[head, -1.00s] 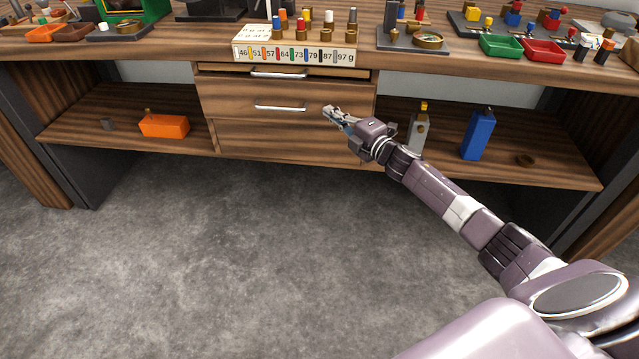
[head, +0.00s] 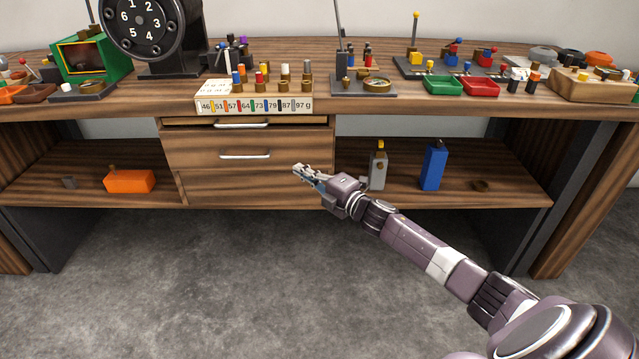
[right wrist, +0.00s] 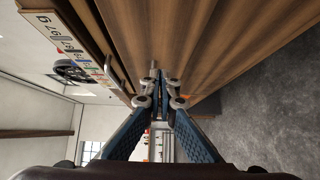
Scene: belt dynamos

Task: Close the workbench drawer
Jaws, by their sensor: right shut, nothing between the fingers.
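The workbench (head: 520,122) has a stack of wooden drawers under its top. The upper drawer, with a silver handle (head: 242,124), shows a pale strip and dark gap under the bench edge; how far it stands out is hard to tell. The drawer front below it (head: 200,157) has its own handle (head: 245,155). My right gripper (head: 297,170) is shut and empty, in front of the right part of the lower drawer fronts, below and right of both handles. In the right wrist view its fingertips (right wrist: 157,78) meet near the wooden fronts; contact cannot be told. My left gripper is out of view.
The bench top holds a numbered weight rack (head: 255,105), a green tray (head: 443,85) and a red tray (head: 480,87). The lower shelf holds an orange block (head: 130,181), a grey bottle (head: 378,170) and a blue one (head: 434,167). The floor in front is clear.

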